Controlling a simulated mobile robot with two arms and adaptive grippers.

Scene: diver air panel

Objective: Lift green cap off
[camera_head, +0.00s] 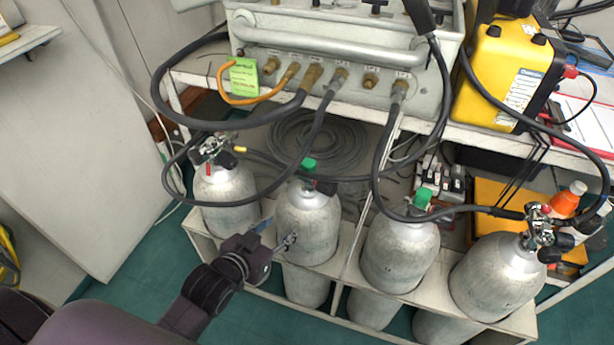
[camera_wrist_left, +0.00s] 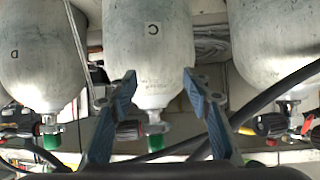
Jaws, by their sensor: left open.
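A green cap (camera_head: 308,164) sits on the valve of the second grey cylinder (camera_head: 308,222) from the left in the head view. Another green cap (camera_head: 422,197) is on the third cylinder (camera_head: 400,252). My left gripper (camera_head: 278,234) is open and empty, in front of the second cylinder's body and lower than its cap. In the left wrist view, which appears upside down, the open fingers (camera_wrist_left: 158,82) overlap the cylinder marked C (camera_wrist_left: 148,45) in the picture. Its green cap (camera_wrist_left: 155,142) shows between them; the other green cap (camera_wrist_left: 50,141) is at lower left. My right gripper is out of view.
The cylinders stand in a white rack (camera_head: 340,268). Black hoses (camera_head: 340,178) loop above and between them. The end cylinders (camera_head: 224,195) (camera_head: 497,275) have hoses at their valves. A grey air panel (camera_head: 345,60) and yellow case (camera_head: 503,75) are above. Open floor (camera_head: 140,262) lies to the left.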

